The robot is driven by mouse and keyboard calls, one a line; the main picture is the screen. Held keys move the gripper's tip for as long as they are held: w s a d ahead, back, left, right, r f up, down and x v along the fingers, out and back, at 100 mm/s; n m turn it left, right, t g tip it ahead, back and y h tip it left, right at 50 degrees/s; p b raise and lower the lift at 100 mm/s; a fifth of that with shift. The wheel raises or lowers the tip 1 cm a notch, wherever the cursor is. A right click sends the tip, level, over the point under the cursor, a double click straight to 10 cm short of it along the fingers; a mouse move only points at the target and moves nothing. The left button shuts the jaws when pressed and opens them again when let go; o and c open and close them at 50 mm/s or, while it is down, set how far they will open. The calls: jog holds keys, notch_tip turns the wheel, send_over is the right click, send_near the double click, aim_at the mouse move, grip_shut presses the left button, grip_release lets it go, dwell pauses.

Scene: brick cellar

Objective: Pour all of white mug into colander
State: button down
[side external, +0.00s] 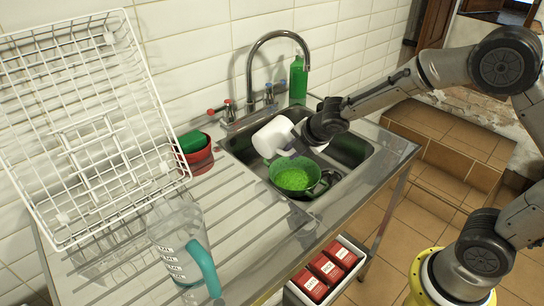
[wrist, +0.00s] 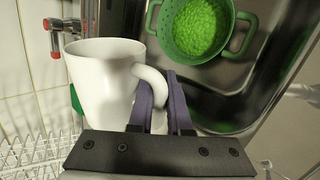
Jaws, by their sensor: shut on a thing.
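The white mug (side external: 272,137) is held tilted above the sink, up and left of the colander in the side view. In the wrist view the mug (wrist: 98,85) fills the left, its handle toward the fingers. My gripper (wrist: 162,85) is shut on the mug's handle with its purple-grey fingers; it also shows in the side view (side external: 297,143). The mug's inside is hidden. The green colander (side external: 291,194) sits in the sink, apart from the mug. In the wrist view the colander (wrist: 243,42) has two side handles and holds many small green pieces.
The steel sink (side external: 352,150) has a tall tap (side external: 250,72) behind it. A green bottle (side external: 298,82) stands at the back. A red pot with a green sponge (side external: 193,142), a wire rack (side external: 85,130) and a clear jug (side external: 178,240) are on the left.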

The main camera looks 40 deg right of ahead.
aim_at(287, 135)
jog(key=h, duration=0.1)
jog(key=h+p, duration=0.1)
jog(key=h, duration=0.1)
jog(key=h+p, duration=0.1)
jog(key=shift+w+a+r+g+h, duration=0.1)
jog(key=shift+a+r+g+h, duration=0.15)
jog(key=shift+a+g+h, duration=0.05)
jog(key=h+p, duration=0.1)
jog(key=h, duration=0.2)
jog(key=shift+d+f+g+p, duration=0.1)
jog(key=shift+d+g+p, duration=0.2)
jog(key=shift+p, duration=0.05)
jog(key=h, duration=0.1)
jog(key=a+g+h+p, duration=0.1)
jog(key=h, duration=0.2)
jog(key=shift+s+a+p, duration=0.25)
jog(key=shift+s+p, duration=0.1)
jog(key=shift+s+a+r+n+g+h+p, duration=0.1)
jog(key=shift+a+r+n+g+h+p, duration=0.15)
jog(key=shift+r+h, duration=0.7)
jog(key=shift+a+r+n+g+h+p, duration=0.15)
jog(key=shift+a+r+g+h+p, duration=0.35)
jog(key=shift+r, duration=0.85)
jog(key=shift+s+a+r+n+g+h+p, duration=0.1)
jog(key=shift+a+r+n+h+p, duration=0.1)
jog(key=shift+r+h, duration=0.8)
jog(key=shift+r, duration=0.15)
